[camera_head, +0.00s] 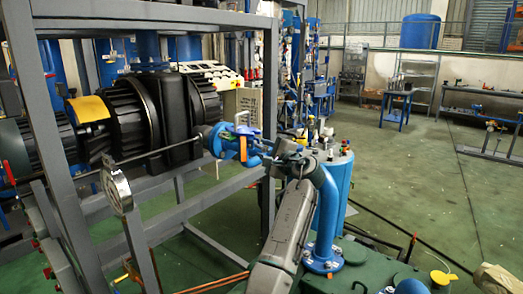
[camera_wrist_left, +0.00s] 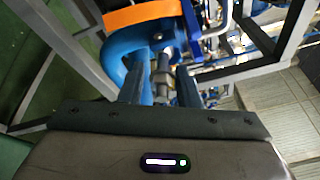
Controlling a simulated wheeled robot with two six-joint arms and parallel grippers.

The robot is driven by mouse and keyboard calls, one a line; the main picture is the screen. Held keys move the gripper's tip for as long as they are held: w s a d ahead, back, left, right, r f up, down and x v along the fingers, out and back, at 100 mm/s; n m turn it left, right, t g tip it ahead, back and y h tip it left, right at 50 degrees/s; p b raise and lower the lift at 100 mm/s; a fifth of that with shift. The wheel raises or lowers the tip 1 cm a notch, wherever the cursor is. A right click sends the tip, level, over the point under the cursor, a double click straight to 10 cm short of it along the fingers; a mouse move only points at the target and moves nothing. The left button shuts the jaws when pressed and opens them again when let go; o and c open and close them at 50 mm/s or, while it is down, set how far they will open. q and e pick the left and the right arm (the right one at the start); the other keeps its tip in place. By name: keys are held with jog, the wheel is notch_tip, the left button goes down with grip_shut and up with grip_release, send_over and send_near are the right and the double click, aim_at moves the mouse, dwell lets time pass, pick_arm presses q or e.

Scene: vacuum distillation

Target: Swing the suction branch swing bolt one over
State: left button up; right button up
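A blue curved pipe (camera_head: 327,205) rises from a flange to the right of my left arm. A blue flanged fitting (camera_head: 214,139) with an orange part (camera_head: 243,149) is just left of my left gripper (camera_head: 282,152). In the left wrist view, my left gripper (camera_wrist_left: 159,88) has its two fingers apart. A grey metal bolt-like piece (camera_wrist_left: 162,72) shows between them, with a gap visible on each side. A blue curved pipe (camera_wrist_left: 117,48) and an orange band (camera_wrist_left: 150,15) lie just beyond the fingers. Which swing bolt this is, I cannot tell. My right gripper is out of view.
A grey steel frame (camera_head: 142,24) with black machinery (camera_head: 135,112) fills the left. A round gauge (camera_head: 117,187) stands at its front. A blue cylindrical vessel (camera_head: 340,180) is behind the curved pipe. The green floor (camera_head: 430,180) at right is mostly open.

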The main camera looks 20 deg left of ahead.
aim_at(265, 148)
pick_arm(q)
jog(key=shift+s+d+r, duration=0.1)
jog(key=shift+d+r, duration=0.05)
jog(key=shift+d, duration=0.1)
grip_shut()
jog(key=shift+r, duration=0.1)
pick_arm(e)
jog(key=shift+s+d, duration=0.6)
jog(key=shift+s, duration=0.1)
